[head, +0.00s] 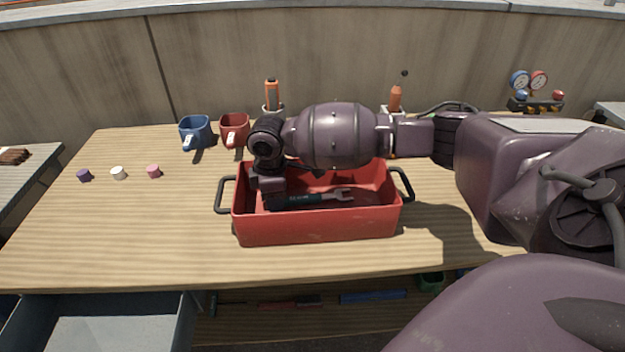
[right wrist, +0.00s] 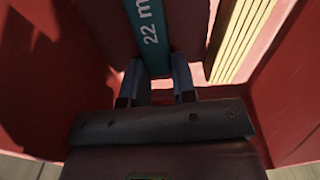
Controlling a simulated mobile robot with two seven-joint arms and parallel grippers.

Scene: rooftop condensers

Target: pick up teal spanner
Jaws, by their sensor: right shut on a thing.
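The teal spanner (head: 318,198) is inside the red tote (head: 318,227), its grey open jaw pointing right. Its teal handle (right wrist: 149,30), marked "22 m", shows in the right wrist view. My right gripper (head: 272,202) reaches down into the left part of the tote and is shut on the handle end of the spanner. Its two fingers (right wrist: 159,86) sit on either side of the handle in the right wrist view. I cannot tell whether the spanner touches the tote floor. My left gripper is not in view.
Orange-handled tools (head: 396,98) stand upright at the back. Three small caps (head: 119,173) lie left. An open drawer (head: 110,325) is below the front edge. Bare tabletop lies left of the tote.

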